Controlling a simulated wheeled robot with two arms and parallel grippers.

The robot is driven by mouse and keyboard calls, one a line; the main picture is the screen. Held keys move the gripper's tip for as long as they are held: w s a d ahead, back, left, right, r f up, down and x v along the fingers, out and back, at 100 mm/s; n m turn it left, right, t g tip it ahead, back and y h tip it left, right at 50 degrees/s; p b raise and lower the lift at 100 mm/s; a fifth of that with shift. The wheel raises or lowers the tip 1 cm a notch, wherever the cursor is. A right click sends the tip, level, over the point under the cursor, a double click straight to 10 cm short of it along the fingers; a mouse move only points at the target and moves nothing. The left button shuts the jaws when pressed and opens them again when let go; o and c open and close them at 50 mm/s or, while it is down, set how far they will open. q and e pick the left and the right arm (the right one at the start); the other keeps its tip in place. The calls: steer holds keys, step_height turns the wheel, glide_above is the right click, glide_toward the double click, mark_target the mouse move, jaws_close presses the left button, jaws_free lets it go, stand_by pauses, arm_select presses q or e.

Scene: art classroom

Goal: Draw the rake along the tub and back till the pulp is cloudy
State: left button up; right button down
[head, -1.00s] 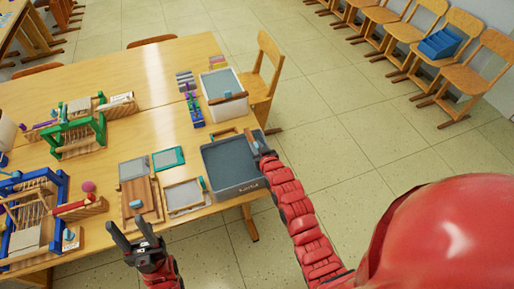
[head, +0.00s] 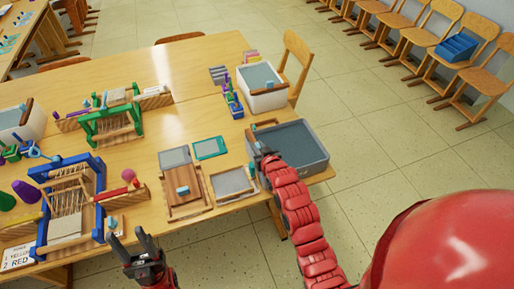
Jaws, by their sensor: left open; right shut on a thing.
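The grey tub (head: 321,163) stands at the right end of the wooden table, with flat grey-blue pulp (head: 298,142) inside. My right gripper (head: 262,152) is shut on the rake (head: 251,138) at the tub's left end. Only a little of the rake's wood shows; its head is hidden, so I cannot tell how deep it sits. I cannot tell from this view whether the pulp is cloudy. My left gripper (head: 128,236) is open and empty, in front of the table's near edge.
Left of the tub lie a framed screen (head: 232,183) and a wooden board (head: 184,200). A white tub (head: 264,98) stands behind. Blue (head: 70,205) and green (head: 112,122) looms fill the left. Open floor lies to the right.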

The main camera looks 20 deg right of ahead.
steer(key=shift+a+f, duration=0.1)
steer(key=shift+a, duration=0.05)
steer(key=c, duration=1.2)
jaws_free()
steer(key=shift+c, duration=0.2)
steer(key=o, duration=0.4)
steer(key=shift+a, duration=0.2)
steer(key=shift+d, duration=0.1)
steer(key=shift+s, duration=0.1)
